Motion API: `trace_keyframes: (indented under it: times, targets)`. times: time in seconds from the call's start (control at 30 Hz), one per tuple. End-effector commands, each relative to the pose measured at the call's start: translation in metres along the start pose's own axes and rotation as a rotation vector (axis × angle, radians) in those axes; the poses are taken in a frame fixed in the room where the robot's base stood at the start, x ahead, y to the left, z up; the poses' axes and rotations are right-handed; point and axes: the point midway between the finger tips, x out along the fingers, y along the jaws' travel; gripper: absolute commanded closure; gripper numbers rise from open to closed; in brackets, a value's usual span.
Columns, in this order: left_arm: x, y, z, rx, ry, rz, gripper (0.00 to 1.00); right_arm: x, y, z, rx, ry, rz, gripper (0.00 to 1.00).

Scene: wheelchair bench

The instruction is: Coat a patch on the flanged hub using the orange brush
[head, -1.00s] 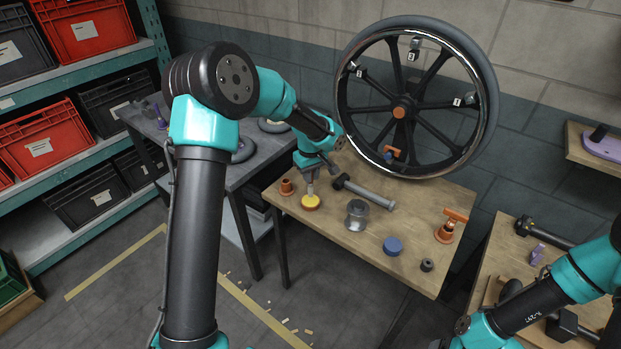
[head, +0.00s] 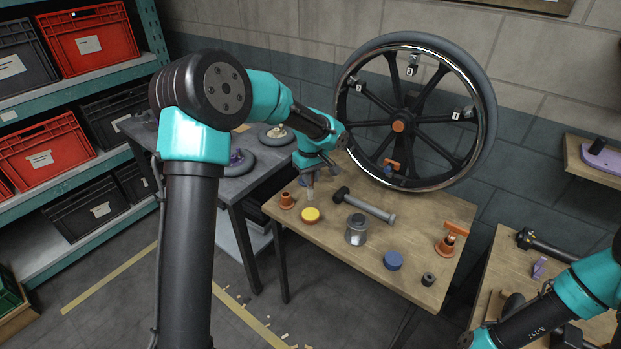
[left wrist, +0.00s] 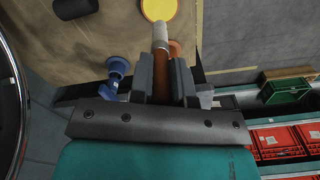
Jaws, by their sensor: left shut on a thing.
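My left gripper (head: 308,168) is shut on the orange brush. In the left wrist view the brush's orange-brown handle (left wrist: 161,76) sits between the fingers, with its pale tip beyond them. In the head view the tip points down above a round yellow pot or pad (head: 310,214), seemingly just clear of it; the yellow disc (left wrist: 158,8) also shows past the tip in the left wrist view. A grey metal spool-like piece (head: 356,231), likely the flanged hub, stands on the wooden bench, right of the yellow one. My right gripper is out of view.
A copper-coloured flanged part (head: 287,200), a blue disc (head: 392,260), a dark ring (head: 428,279) and an orange flanged stand (head: 446,245) are on the bench (head: 325,238). A large wheel (head: 487,85) stands at the back.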

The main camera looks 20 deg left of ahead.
Motion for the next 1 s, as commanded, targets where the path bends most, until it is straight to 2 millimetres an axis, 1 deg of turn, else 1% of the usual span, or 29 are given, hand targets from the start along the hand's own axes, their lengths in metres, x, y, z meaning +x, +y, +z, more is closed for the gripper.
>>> trace_keyframes:
  times: [0.37,0.53,0.77,1.0]
  targets:
    - [0.001,0.000,0.000,0.000,0.000,-0.001,1.00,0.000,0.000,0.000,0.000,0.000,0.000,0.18]
    - [0.005,0.000,0.000,0.000,-0.001,-0.002,1.00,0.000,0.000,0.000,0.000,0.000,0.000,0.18]
    - [0.022,-0.001,0.000,-0.002,-0.001,-0.002,1.00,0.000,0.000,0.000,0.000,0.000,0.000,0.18]
    - [0.044,-0.001,0.000,0.000,-0.001,-0.003,1.00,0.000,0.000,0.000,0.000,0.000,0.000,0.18]
